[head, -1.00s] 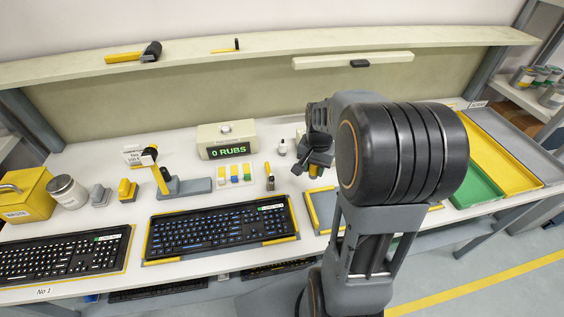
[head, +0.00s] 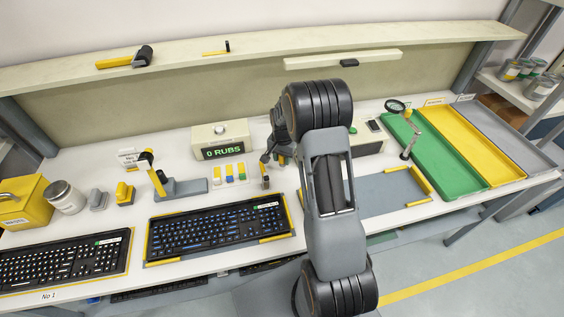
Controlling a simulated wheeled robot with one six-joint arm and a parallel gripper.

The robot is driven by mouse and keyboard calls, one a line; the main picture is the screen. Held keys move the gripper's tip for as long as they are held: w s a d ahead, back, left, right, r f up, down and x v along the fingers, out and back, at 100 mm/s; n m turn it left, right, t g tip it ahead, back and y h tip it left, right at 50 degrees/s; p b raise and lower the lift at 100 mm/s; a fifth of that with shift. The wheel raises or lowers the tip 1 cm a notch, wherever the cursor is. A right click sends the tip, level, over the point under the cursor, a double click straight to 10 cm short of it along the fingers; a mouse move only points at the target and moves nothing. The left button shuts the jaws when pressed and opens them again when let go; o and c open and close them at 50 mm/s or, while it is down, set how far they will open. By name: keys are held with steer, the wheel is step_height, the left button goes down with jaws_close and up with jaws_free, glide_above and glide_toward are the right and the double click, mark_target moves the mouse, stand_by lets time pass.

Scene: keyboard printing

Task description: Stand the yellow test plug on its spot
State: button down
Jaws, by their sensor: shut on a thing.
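My gripper (head: 272,153) is at the back middle of the bench, just right of the 0 RUBS box, partly hidden behind my arm. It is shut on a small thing. A bit of yellow, which I take for the yellow test plug (head: 282,160), shows at its jaws; most of it is hidden. I cannot make out which mark is the plug's own spot.
A keyboard (head: 218,228) lies in front of the card. A small dark upright item (head: 265,182) stands between the card and my arm. The 0 RUBS box (head: 221,138) is behind. A grey mat (head: 385,190) on the right is bare. A magnifier (head: 397,106) stands by the green tray (head: 432,160).

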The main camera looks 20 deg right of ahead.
mark_target(282, 164)
steer(key=shift+w+f, duration=0.2)
steer(key=shift+f, duration=1.55)
steer(key=shift+f, duration=0.1)
steer(key=shift+f, duration=0.15)
steer(key=c, duration=0.7)
jaws_free()
steer(key=shift+c, duration=0.2)
